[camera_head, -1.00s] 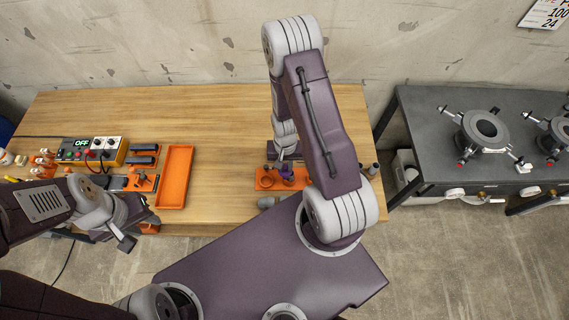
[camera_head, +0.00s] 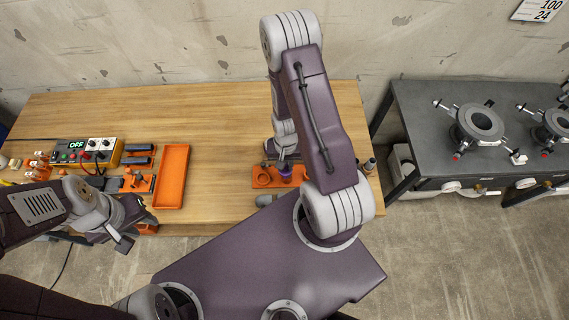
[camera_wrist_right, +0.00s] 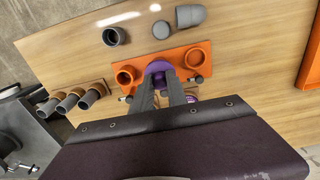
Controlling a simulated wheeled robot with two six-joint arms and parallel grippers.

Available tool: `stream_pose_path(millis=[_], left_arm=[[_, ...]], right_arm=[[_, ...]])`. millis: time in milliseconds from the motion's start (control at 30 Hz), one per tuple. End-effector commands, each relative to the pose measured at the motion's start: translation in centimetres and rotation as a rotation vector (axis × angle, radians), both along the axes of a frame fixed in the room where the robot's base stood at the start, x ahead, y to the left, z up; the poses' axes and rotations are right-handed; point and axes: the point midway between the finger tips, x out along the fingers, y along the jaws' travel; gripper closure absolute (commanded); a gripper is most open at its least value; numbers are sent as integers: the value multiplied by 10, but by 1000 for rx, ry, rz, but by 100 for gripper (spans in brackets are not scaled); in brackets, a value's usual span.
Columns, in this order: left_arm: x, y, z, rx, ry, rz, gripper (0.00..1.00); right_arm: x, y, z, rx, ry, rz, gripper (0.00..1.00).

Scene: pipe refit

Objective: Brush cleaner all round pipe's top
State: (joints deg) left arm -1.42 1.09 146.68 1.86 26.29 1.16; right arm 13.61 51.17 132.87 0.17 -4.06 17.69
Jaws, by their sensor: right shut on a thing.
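My right gripper (camera_wrist_right: 170,88) points down at an orange holder (camera_wrist_right: 205,50) on the wooden table. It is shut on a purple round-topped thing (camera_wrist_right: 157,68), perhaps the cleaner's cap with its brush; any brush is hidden. The purple thing shows at the holder in the head view (camera_head: 285,173); whether it is seated or raised I cannot tell. Short grey pipe pieces (camera_wrist_right: 68,102) stand in a row left of the holder in the wrist view. Which pipe is meant is unclear. My left gripper (camera_head: 124,240) hangs by the table's front edge; its jaw opening is unclear.
An orange tray (camera_head: 173,177) and a box with an OFF display (camera_head: 88,150) are on the table's left half. A grey fitting (camera_wrist_right: 115,36) and a grey cup-like piece (camera_wrist_right: 190,16) lie beyond the holder. A dark bench (camera_head: 430,110) with clamps stands right, across a gap.

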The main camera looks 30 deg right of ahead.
Motion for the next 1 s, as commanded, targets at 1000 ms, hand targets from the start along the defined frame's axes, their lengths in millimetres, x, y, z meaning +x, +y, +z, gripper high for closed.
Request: stream_pose_path(millis=[1000], left_arm=[[0, 0, 1, 0, 0, 0, 64]], right_arm=[[-7, -16, 0, 0, 0, -1, 100]])
